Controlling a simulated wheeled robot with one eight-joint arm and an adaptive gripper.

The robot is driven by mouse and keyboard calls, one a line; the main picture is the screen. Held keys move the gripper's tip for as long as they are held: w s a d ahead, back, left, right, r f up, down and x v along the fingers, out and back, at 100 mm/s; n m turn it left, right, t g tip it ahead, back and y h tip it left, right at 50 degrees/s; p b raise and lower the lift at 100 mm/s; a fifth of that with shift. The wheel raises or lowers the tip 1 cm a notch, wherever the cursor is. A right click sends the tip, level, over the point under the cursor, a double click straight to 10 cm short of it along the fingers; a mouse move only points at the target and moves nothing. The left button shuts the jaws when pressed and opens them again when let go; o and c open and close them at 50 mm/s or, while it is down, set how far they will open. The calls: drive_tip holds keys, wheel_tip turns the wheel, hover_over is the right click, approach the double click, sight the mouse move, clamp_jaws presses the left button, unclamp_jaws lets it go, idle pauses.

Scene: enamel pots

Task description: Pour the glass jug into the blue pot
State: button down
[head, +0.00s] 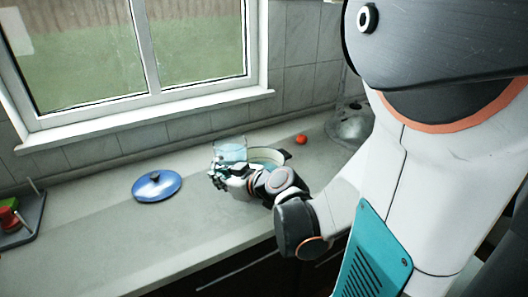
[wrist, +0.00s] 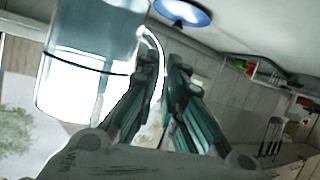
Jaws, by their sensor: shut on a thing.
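The clear, bluish glass jug (head: 231,152) is held above the counter and looks near upright in the head view; it fills the upper left of the wrist view (wrist: 88,62). My gripper (head: 228,171) is shut on the jug's handle, which runs between the fingers in the wrist view (wrist: 163,76). A pot (head: 266,155) with a pale inside and a dark handle stands just right of and behind the gripper. My gripper and wrist hide most of its outer wall, so its colour is unclear. I cannot tell how full the jug is.
A blue lid (head: 157,187) with a dark knob lies on the counter (head: 120,230), left of the jug. A red round thing (head: 301,139) sits behind the pot. A tray (head: 24,222) with red and green things is at far left. The front left counter is clear.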

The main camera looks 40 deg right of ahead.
sight(234, 153)
drive_tip(key=shift+s+d, duration=0.1)
drive_tip(key=shift+d, duration=0.1)
drive_tip(key=d+r+m+y+p, duration=0.1)
drive_tip(key=d+r+m+g+y+p, duration=0.1)
drive_tip(key=p, duration=0.1)
drive_tip(key=shift+w+d+r+m, duration=0.15)
drive_tip(key=shift+w+r+m, duration=0.15)
drive_tip(key=shift+r+m, duration=0.1)
idle(0.5)
drive_tip(key=shift+w+d+r+m+y+p, duration=0.25)
drive_tip(key=shift+d+r+m+p, duration=0.25)
drive_tip(key=shift+d+r+p, duration=0.25)
idle(0.5)
drive_tip(key=shift+d, duration=0.1)
drive_tip(key=shift+w+d+r+m+y, duration=0.15)
drive_tip(key=shift+d+r+m+y, duration=0.15)
drive_tip(key=shift+d, duration=0.2)
drive_tip(key=shift+w+d+y, duration=0.1)
drive_tip(key=shift+d+y, duration=0.15)
drive_tip(key=shift+d, duration=0.05)
